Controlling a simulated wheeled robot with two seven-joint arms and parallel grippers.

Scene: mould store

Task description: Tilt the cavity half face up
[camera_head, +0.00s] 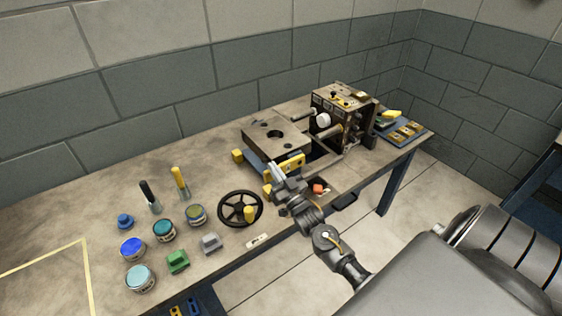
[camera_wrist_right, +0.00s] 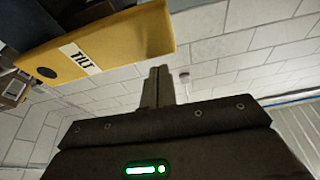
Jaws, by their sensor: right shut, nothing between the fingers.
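A grey-brown mould block with a dark round hole in its top (camera_head: 275,134) sits on the bench, left of the open mould gap. It appears to be the cavity half; whether its cavity face shows, I cannot tell. A yellow bar (camera_head: 291,166) is at its front side. In the right wrist view a yellow piece labelled TILT (camera_wrist_right: 110,50) fills the upper left. My right gripper (camera_head: 274,170) is shut and empty close to the yellow bar; contact is not clear. Its shut fingers (camera_wrist_right: 158,72) point up beside the TILT piece, apart from it in the picture. My left gripper is out of view.
The other mould half (camera_head: 333,108) stands upright to the right, with a pale round core and pins. A black handwheel (camera_head: 223,211) is left of my right gripper. Several paint tins, including a teal one (camera_head: 164,231), stand on the left. A blue tray (camera_head: 416,137) lies at right.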

